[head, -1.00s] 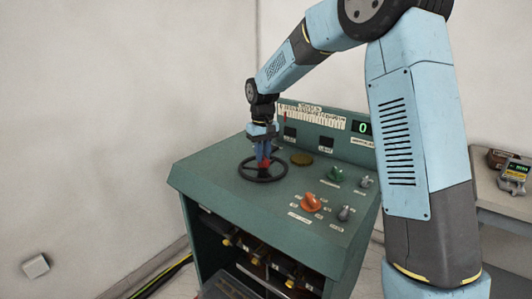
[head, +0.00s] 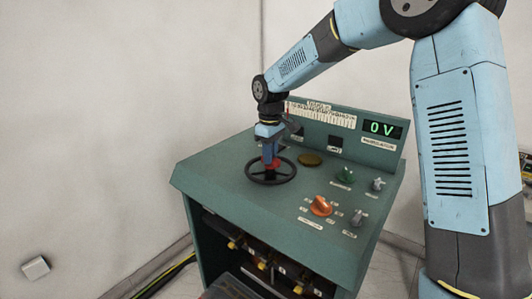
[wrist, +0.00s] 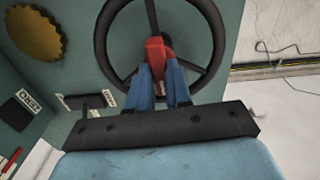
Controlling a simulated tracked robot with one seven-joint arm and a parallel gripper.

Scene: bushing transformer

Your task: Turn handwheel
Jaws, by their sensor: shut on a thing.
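The black handwheel (head: 288,176) lies flat on the sloped green top of the console, toward its left side. Its red knob (wrist: 155,49) stands at the wheel's middle in the wrist view. My gripper (head: 271,162) points down over the wheel, and its blue fingers are shut on the red knob. In the wrist view my gripper (wrist: 158,68) has one finger on each side of the knob. The fingers and the wrist hide part of the wheel's rim and spokes. A green display (head: 382,129) on the back panel reads 0 V.
An orange knob (head: 321,206), a green knob (head: 345,175) and grey knobs (head: 356,219) sit right of the wheel. A brass disc (head: 310,160) lies behind it. Open shelves (head: 262,262) are below. A wall stands at the left.

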